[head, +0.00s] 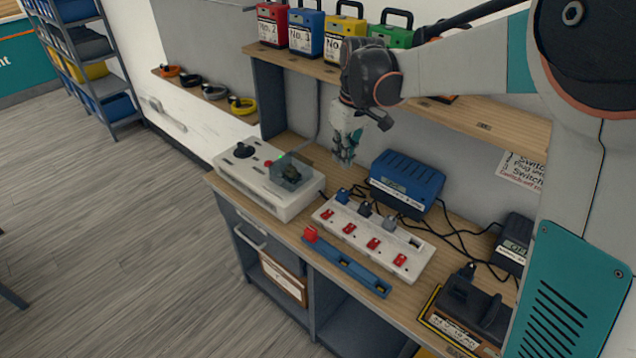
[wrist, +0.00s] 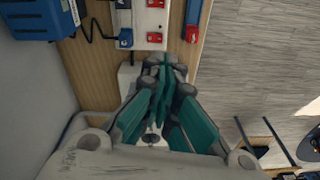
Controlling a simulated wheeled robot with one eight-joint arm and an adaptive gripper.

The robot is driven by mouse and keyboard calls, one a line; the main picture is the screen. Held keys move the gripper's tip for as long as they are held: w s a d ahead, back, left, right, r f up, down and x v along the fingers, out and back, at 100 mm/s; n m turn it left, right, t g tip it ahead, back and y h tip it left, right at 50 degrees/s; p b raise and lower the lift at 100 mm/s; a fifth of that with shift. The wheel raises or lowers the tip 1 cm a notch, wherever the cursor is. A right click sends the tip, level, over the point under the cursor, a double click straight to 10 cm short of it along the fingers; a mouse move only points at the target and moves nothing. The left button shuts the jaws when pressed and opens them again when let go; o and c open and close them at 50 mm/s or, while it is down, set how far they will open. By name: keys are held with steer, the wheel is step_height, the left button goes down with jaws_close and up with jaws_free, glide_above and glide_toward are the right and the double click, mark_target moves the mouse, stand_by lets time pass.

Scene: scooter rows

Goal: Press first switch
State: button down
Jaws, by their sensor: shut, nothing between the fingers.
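A white power strip (head: 385,240) lies on the bench with a row of red switches along its near side. The leftmost red switch (head: 327,214) is at its left end. A red switch also shows in the wrist view (wrist: 154,38), just beyond my fingers. A blue plug (head: 342,196) sits in the strip's left socket, behind that switch. My gripper (head: 343,160) is shut and empty, pointing down above the bench, up and behind the strip's left end. In the wrist view my closed fingertips (wrist: 165,62) are near the strip's end; contact does not show.
A white control box (head: 262,180) with a clear cover stands left of the strip. A blue charger (head: 407,180) stands behind it with cables. A blue rail (head: 345,263) with a red block (head: 311,234) lies in front. A shelf (head: 470,110) with coloured padlock-shaped cases runs above.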

steer(key=n+g, duration=0.2)
glide_above(321, 215)
steer(key=w+d, duration=0.1)
steer(key=w, duration=0.1)
step_height(321, 215, down, 8)
steer(key=f, duration=0.1)
steer(key=shift+w+d+r, duration=0.1)
steer(key=shift+d+r, duration=0.1)
steer(key=shift+r, duration=0.05)
steer(key=f+b, duration=0.1)
steer(key=f, duration=0.3)
steer(key=f+b, duration=0.2)
steer(key=f, duration=0.3)
steer(key=s+a+f+b, duration=0.1)
steer(key=f+b, duration=0.1)
steer(key=f, duration=0.2)
steer(key=shift+s+a+f, duration=0.1)
steer(key=shift+f, duration=0.3)
steer(key=shift+s+a+f+t+h, duration=0.15)
steer(key=shift+f+t+h, duration=0.15)
steer(key=shift+t, duration=0.1)
